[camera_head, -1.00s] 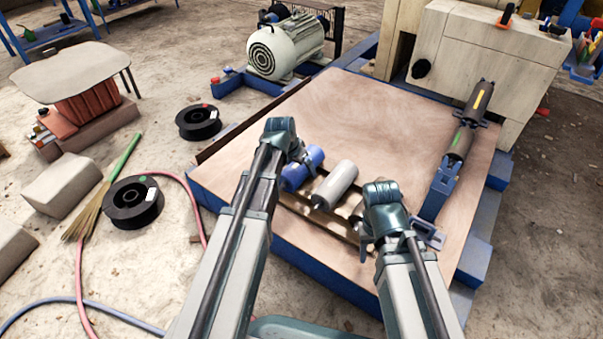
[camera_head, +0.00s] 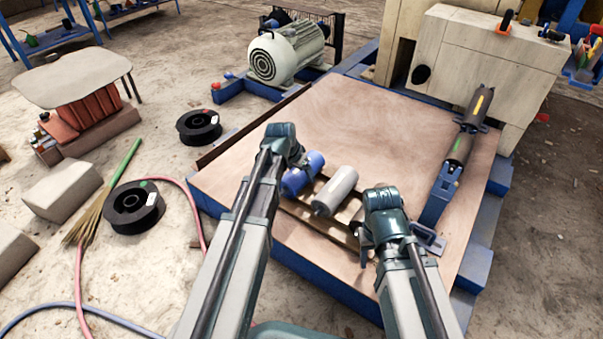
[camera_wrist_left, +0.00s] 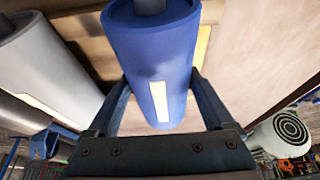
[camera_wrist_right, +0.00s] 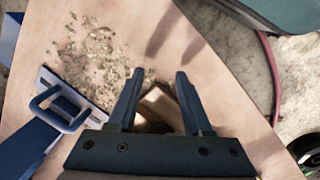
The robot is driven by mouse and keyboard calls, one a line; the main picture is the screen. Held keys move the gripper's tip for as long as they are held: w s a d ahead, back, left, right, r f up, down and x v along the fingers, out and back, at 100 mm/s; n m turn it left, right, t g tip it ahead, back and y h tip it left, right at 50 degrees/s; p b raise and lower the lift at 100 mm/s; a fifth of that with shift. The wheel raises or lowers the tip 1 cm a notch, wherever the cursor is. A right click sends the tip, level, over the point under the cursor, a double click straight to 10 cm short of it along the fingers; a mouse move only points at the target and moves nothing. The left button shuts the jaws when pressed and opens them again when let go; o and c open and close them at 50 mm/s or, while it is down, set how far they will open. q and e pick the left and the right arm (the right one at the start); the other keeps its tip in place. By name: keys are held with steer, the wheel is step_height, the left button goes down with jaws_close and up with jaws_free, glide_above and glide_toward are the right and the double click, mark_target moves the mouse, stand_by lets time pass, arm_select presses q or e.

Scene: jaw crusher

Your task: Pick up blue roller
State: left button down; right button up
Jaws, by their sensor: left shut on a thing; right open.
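The blue roller (camera_head: 302,174) is beside the white-grey roller (camera_head: 336,191) over the wooden table in the head view. My left gripper (camera_head: 300,165) is shut on the blue roller. In the left wrist view the blue roller (camera_wrist_left: 154,60) fills the space between the two fingers, with the white-grey roller (camera_wrist_left: 45,70) to its left. My right gripper (camera_wrist_right: 155,82) is open, with nothing between its fingers but the table and a wooden piece beyond. In the head view its fingers are mostly hidden by my own wrist.
The wooden table (camera_head: 360,130) is clear behind the rollers. A dark cylinder on a blue bracket (camera_head: 440,195) stands at its right. A motor (camera_head: 287,52) is behind, and black spools (camera_head: 134,207) lie on the floor at left.

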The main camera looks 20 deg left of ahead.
arm_select(q)
steer(key=shift+r, duration=0.15)
arm_select(e)
steer(key=shift+r, duration=0.15)
arm_select(q)
step_height(320, 180, up, 10)
steer(key=p, duration=1)
arm_select(e)
step_height(320, 180, up, 10)
